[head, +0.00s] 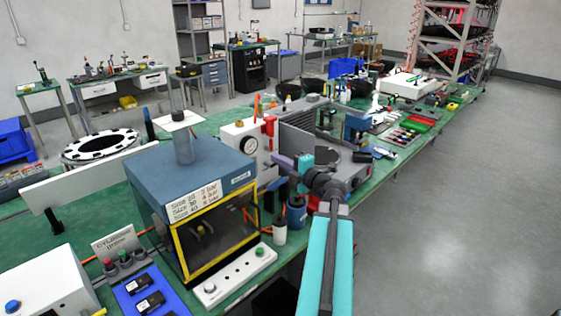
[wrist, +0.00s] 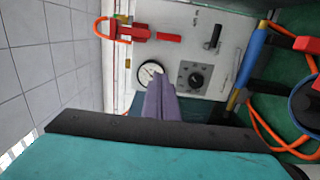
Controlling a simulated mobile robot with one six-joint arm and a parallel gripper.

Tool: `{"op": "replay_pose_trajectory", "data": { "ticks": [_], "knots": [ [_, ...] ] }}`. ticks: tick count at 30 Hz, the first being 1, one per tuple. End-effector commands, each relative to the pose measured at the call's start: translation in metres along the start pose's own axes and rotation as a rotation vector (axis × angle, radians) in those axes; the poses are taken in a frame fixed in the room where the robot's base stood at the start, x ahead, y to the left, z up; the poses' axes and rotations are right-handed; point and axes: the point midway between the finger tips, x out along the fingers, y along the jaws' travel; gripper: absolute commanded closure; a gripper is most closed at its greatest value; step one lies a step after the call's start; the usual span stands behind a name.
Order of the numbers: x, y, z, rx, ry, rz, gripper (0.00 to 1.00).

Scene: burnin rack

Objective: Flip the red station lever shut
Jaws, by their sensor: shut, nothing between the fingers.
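The station is a white panel box (head: 238,136) with a round dial gauge (head: 239,124). A red lever-like part (head: 269,126) stands upright at its right edge. In the wrist view the white panel (wrist: 228,55) shows the gauge (wrist: 150,72), a black knob (wrist: 195,77), a red block (wrist: 137,33) with an orange loop and a short red bar (wrist: 169,38) beside it. I cannot tell which of these red parts is the lever's handle. My gripper (head: 284,162) is shut and empty. Its purple fingertips (wrist: 160,88) appear in front of the panel near the gauge, apart from the red parts.
A blue-topped press cabinet (head: 190,170) with a yellow-framed window stands left of my arm. A grey finned unit (head: 300,140) is behind my gripper. A blue tool and orange cables (wrist: 262,125) lie right of the panel in the wrist view. The floor at right is clear.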

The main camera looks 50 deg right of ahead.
Motion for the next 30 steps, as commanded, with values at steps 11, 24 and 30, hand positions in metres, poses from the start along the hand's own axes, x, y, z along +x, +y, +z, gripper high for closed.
{"op": "replay_pose_trajectory", "data": {
  "ticks": [11, 24, 30],
  "knots": [
    [0.051, 0.002, 0.001, 0.0, 0.001, -0.001, 1.0],
    [0.074, 0.002, 0.027, -0.001, -0.002, 0.0, 1.0],
    [0.075, 0.001, 0.037, -0.001, -0.002, -0.001, 1.0]
  ]
}}
